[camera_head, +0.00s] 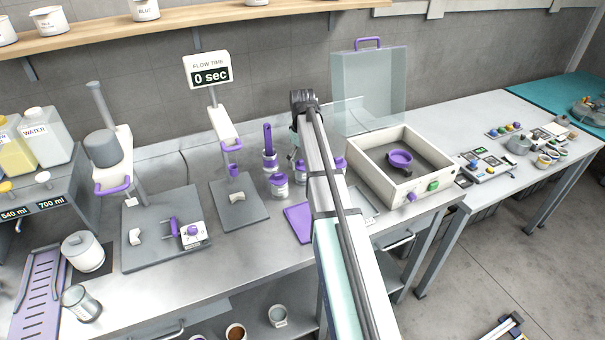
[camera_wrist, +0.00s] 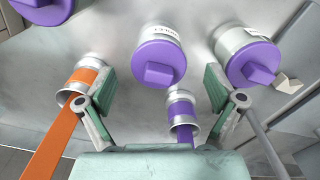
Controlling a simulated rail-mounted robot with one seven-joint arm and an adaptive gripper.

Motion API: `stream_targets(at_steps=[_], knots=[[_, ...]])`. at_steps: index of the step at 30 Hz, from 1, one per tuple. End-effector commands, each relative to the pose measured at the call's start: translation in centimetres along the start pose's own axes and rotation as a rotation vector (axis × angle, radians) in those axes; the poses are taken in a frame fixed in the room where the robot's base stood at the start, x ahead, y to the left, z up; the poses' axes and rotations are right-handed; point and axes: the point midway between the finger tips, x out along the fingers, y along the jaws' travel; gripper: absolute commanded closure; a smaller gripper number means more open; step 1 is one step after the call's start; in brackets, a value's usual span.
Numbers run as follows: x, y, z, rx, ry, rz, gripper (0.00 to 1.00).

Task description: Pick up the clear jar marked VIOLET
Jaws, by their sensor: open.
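Clear jars with purple lids stand on the metal bench. A second purple-lidded jar (camera_wrist: 246,52) is to the right, outside the right finger. In the head view, a jar (camera_head: 279,186) with a purple lid and label shows left of my arm; others are partly hidden behind the arm. My gripper is open and empty.
A cup with a purple handle (camera_wrist: 182,112) is beside the right finger. A white box with a clear raised lid (camera_head: 400,165) stands right; the flow-time stand (camera_head: 240,200) stands left.

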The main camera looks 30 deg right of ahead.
Motion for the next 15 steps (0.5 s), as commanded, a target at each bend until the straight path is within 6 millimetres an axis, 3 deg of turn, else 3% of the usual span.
stream_targets(at_steps=[9,15], knots=[[3.3,0.1,0.1,0.0,-0.001,-0.001,0.07],[3.8,0.1,0.0,0.0,0.0,0.0,0.07]])
